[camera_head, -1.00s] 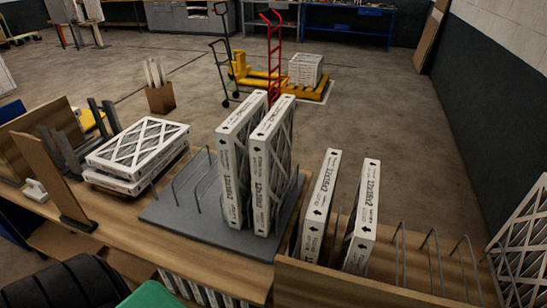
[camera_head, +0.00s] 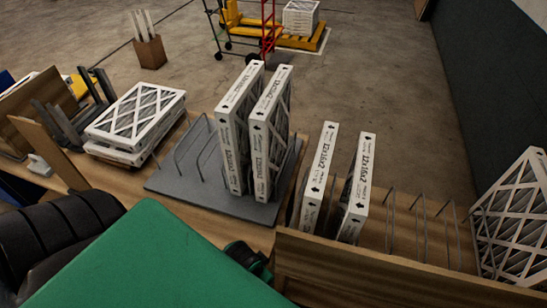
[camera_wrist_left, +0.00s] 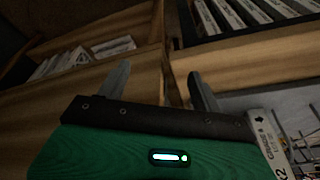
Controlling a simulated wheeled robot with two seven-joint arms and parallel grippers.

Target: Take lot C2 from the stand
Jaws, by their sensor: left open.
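Two white-framed filters stand upright side by side on a grey wire-divider stand (camera_head: 165,184): a left one (camera_head: 230,130) and a right one (camera_head: 270,135). Size print and arrows show on their edges; I cannot read a lot mark C2. My left gripper is open and empty in the left wrist view (camera_wrist_left: 158,86), with wood beyond its fingers. A filter's printed edge (camera_wrist_left: 268,145) is close at the right of that view. In the head view my green arm hides most of the gripper; a dark part shows in front of the stand. My right gripper is not in view.
Two more upright filters (camera_head: 319,175) (camera_head: 356,185) stand in a wooden rack (camera_head: 400,270) with empty wire slots to their right. Flat filters (camera_head: 137,115) are stacked left of the stand. A large filter (camera_head: 515,215) leans at far right.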

